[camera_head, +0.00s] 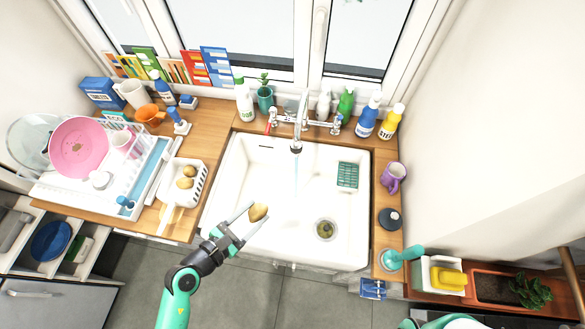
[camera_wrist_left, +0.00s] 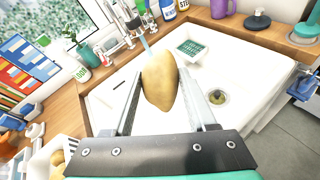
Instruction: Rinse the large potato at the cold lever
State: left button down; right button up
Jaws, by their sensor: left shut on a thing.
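My left gripper (camera_head: 254,215) is shut on a tan potato (camera_head: 258,211) and holds it above the front left part of the white sink (camera_head: 230,180). The potato is between the two fingers in the left wrist view (camera_wrist_left: 159,82). The chrome tap (camera_head: 298,122) stands at the back of the sink, with a lever on each side. The right lever (camera_head: 336,124) and the left lever (camera_head: 272,120) are small here. A thin bluish stream of water (camera_head: 295,172) falls from the spout, to the right of and behind the potato, apart from it. My right gripper is out of view.
A white basket (camera_head: 200,190) with several potatoes stands left of the sink, beside a dish rack (camera_head: 140,190). Bottles line the back ledge. A green scrubber (camera_head: 347,175) and the drain (camera_head: 325,229) are in the sink. The middle of the basin is clear.

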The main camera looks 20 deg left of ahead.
pick_arm(q)
jog(key=shift+a, duration=0.2)
jog(key=shift+a, duration=0.45)
jog(key=shift+d+p, duration=0.4)
jog(key=shift+d, duration=0.25)
jog(key=shift+a, duration=0.1)
jog(key=shift+a, duration=0.55)
